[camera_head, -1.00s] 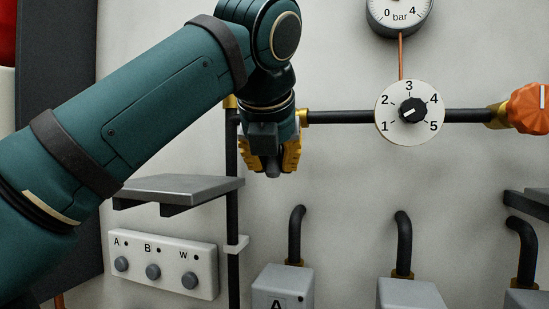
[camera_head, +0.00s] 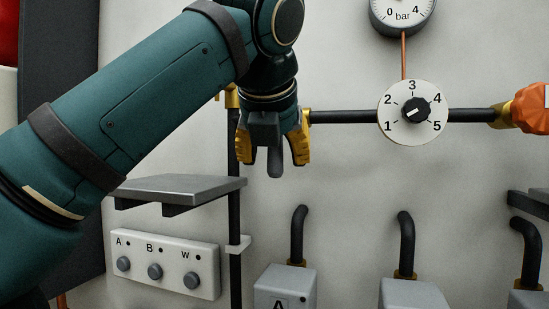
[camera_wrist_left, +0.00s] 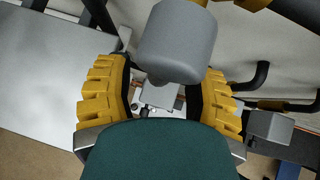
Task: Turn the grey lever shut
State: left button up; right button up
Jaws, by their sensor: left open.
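The grey lever (camera_head: 275,162) hangs downward, its rounded end showing between the fingers of my left gripper (camera_head: 272,150) in the head view. Its upper part and pivot are hidden behind the gripper and arm. In the left wrist view the lever (camera_wrist_left: 178,42) is a thick grey bar at the top middle, between and beyond the two yellow-padded fingers of my left gripper (camera_wrist_left: 160,95). The fingers are open, one on each side, with gaps to the lever. My right gripper is not in view.
A grey shelf (camera_head: 178,188) juts out below left, above a button panel (camera_head: 165,265). A black pipe (camera_head: 345,117) runs right to a numbered dial (camera_head: 413,112) and an orange knob (camera_head: 532,108). Grey boxes (camera_head: 285,288) with bent black pipes stand below.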

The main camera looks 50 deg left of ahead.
aim_at(273, 150)
pick_arm(q)
jog(key=v, duration=0.5)
jog(key=shift+s+d+r, duration=0.15)
jog(key=shift+d+r, duration=0.05)
jog(key=shift+s+r, duration=0.1)
jog(key=shift+s, duration=0.05)
dwell(0.3)
